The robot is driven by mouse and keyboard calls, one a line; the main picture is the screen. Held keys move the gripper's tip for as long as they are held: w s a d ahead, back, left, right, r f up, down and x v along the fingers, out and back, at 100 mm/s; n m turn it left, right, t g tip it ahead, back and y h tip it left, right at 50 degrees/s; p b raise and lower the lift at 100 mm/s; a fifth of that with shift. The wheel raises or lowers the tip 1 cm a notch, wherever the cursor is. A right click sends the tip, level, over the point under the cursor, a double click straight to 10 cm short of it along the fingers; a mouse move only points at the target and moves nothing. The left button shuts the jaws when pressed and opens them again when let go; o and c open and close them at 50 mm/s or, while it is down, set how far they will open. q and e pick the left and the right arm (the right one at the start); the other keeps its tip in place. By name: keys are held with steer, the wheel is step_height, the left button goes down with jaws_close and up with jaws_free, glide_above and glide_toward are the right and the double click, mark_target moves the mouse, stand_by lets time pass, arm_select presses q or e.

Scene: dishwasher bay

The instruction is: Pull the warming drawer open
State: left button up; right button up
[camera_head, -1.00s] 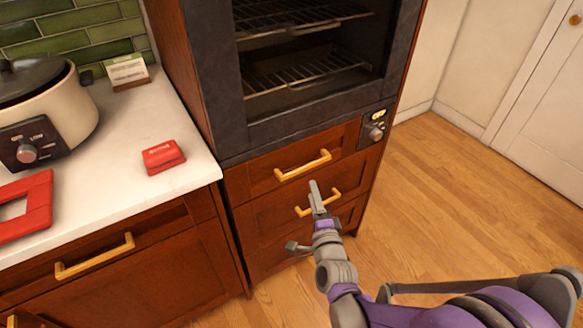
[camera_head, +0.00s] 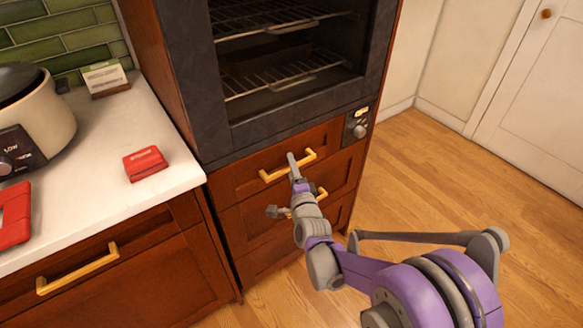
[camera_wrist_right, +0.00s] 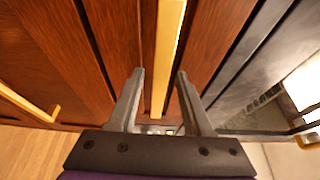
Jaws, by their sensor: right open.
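The drawer (camera_head: 240,178) directly under the oven has a dark reddish wood front and looks closed. Its yellow bar handle (camera_head: 308,156) runs across the front, and my right gripper (camera_head: 292,158) is in front of the handle's middle. In the right wrist view, my open right gripper (camera_wrist_right: 160,75) has one finger on each side of the handle (camera_wrist_right: 168,45), with gaps visible on both sides. The handle runs between the fingers in that picture; I cannot tell how deep it sits between them. My left gripper is out of view.
A lower drawer's handle (camera_head: 321,193) is partly hidden by my right arm. The oven (camera_head: 290,125) stands above, with a control knob (camera_head: 360,131) at right. A counter (camera_head: 110,195) at left holds a red box (camera_head: 145,163) and a cooker (camera_head: 45,120). Open wooden floor (camera_head: 440,180) lies right.

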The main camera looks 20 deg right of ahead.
steer(key=shift+c, duration=0.2)
jaws_close()
stand_by(1.1)
